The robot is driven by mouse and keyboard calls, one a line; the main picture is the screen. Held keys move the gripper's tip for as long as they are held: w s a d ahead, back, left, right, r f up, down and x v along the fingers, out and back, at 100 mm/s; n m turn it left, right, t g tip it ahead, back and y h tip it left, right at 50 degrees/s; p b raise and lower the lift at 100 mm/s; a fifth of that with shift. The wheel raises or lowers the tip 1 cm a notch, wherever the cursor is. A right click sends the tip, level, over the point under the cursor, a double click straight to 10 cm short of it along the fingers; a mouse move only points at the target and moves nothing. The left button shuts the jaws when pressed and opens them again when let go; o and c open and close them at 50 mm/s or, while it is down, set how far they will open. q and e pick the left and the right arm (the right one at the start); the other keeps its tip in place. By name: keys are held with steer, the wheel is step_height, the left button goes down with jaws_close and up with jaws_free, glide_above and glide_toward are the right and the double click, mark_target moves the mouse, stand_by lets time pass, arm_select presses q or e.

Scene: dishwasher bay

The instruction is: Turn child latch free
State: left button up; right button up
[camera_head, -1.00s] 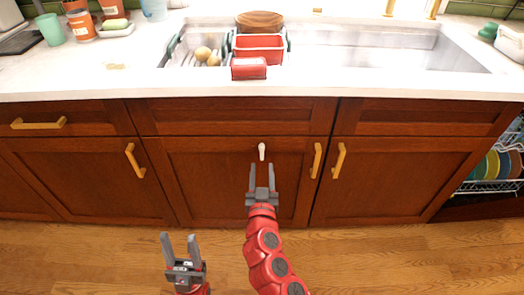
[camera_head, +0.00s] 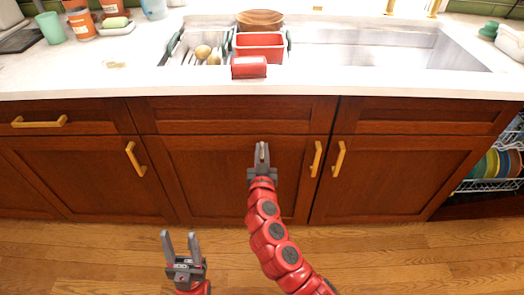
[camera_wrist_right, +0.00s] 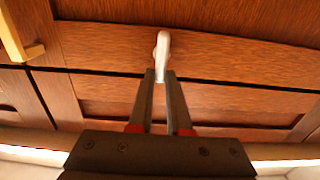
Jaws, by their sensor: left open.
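The child latch (camera_head: 262,151) is a small white tab on the middle cabinet door, near its top edge. It hangs roughly upright and is partly hidden by my right gripper in the head view. The right wrist view shows the latch (camera_wrist_right: 162,50) with its lower end between the fingertips. My right gripper (camera_head: 262,153) has its fingers drawn in on both sides of the latch, shut on it; the fingers also show in the right wrist view (camera_wrist_right: 161,78). My left gripper (camera_head: 180,240) is open and empty, low in front of the cabinets.
Gold handles (camera_head: 317,159) sit on the wooden doors beside the latch. Above is a white counter (camera_head: 80,82) with a sink (camera_head: 390,52), a red bin (camera_head: 259,45) and a red item (camera_head: 249,67) at its edge. An open dish rack (camera_head: 492,185) stands at the right.

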jaws_close()
steer(key=shift+n, duration=0.3)
steer(key=n, duration=0.2)
steer(key=a+n+b, duration=0.1)
steer(key=n, duration=0.1)
steer(key=shift+f, duration=0.15)
steer(key=n, duration=0.4)
steer(key=a+n, duration=0.1)
steer(key=n, duration=0.1)
steer(key=shift+f, duration=0.25)
steer(key=n, duration=0.3)
steer(key=shift+a+f, duration=0.1)
steer(key=shift+f, duration=0.25)
steer(key=shift+f+n+p, duration=0.2)
steer(key=shift+n, duration=0.85)
steer(key=shift+f+n+p, duration=0.15)
steer(key=shift+f+n, duration=0.05)
steer(key=shift+n, duration=0.85)
